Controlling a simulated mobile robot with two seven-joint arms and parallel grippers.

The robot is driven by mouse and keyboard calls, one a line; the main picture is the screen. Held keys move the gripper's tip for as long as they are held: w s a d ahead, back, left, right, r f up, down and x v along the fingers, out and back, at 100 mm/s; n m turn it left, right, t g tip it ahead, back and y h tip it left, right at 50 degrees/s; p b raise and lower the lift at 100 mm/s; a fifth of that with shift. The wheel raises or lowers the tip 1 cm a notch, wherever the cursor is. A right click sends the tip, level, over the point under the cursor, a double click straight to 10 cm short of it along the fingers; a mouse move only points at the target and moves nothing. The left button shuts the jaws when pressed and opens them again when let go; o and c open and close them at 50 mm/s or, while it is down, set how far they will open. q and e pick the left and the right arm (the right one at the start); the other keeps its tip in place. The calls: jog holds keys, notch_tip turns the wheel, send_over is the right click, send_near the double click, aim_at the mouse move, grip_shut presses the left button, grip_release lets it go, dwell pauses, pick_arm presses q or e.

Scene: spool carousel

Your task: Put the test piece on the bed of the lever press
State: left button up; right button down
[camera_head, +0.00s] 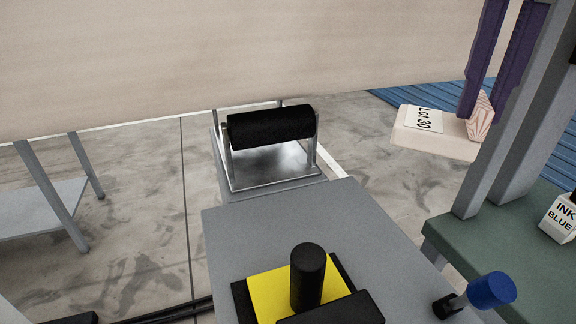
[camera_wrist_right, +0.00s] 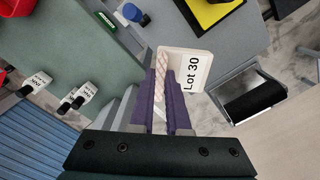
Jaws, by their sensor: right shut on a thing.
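The test piece, a pale block (camera_head: 437,138) with a "Lot 30" label, is at the right of the head view. My right gripper (camera_head: 478,108), with purple fingers, is shut on its ribbed end and holds it in the air. The block (camera_wrist_right: 187,68) also shows in the wrist view, between the purple fingertips (camera_wrist_right: 163,88). A yellow plate with a black border (camera_head: 262,288) is on a grey surface, with a black cylinder (camera_head: 308,275) over it. I cannot tell for sure whether this is the press bed. My left gripper is out of view.
A blue-knobbed lever (camera_head: 490,290) is at the grey surface's right edge. A black roller (camera_head: 270,127) stands behind it. An ink bottle (camera_head: 560,217) stands on a green table (camera_head: 500,235). Grey posts (camera_head: 510,120) rise beside the block. A large pale panel (camera_head: 200,50) fills the top.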

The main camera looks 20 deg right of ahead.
jog(key=shift+f+b, duration=1.6)
jog(key=shift+f, duration=8.1)
jog(key=c, duration=0.9)
grip_release()
jog(key=shift+f, duration=0.1)
